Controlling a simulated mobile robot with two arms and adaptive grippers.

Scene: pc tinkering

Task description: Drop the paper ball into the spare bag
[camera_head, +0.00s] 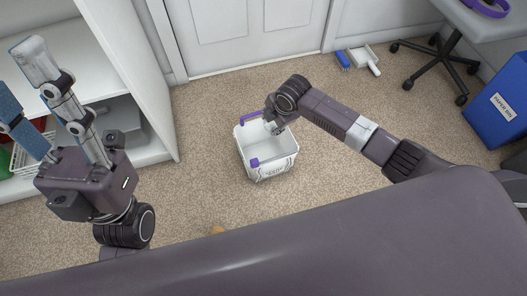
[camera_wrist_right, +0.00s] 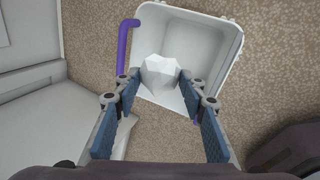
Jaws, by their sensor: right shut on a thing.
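The paper ball (camera_wrist_right: 160,72) is white and faceted, between the blue-padded fingertips of my right gripper (camera_wrist_right: 159,86), which is shut on it. The white spare bag (camera_head: 272,173) stands upright and open on the carpet, with purple handles. It also shows in the right wrist view (camera_wrist_right: 205,35), with the ball in front of its opening. In the head view my right gripper (camera_head: 274,127) is over the bag's mouth and partly hidden by its wrist; the ball cannot be made out there. My left gripper (camera_head: 22,72) is raised at the left, fingers apart and empty.
A white shelf unit (camera_head: 150,140) stands at the left, a closed door (camera_head: 245,30) at the back. A blue paper bin (camera_head: 497,105) and a chair base (camera_head: 440,65) are at the right. A dustpan (camera_head: 360,57) lies by the door.

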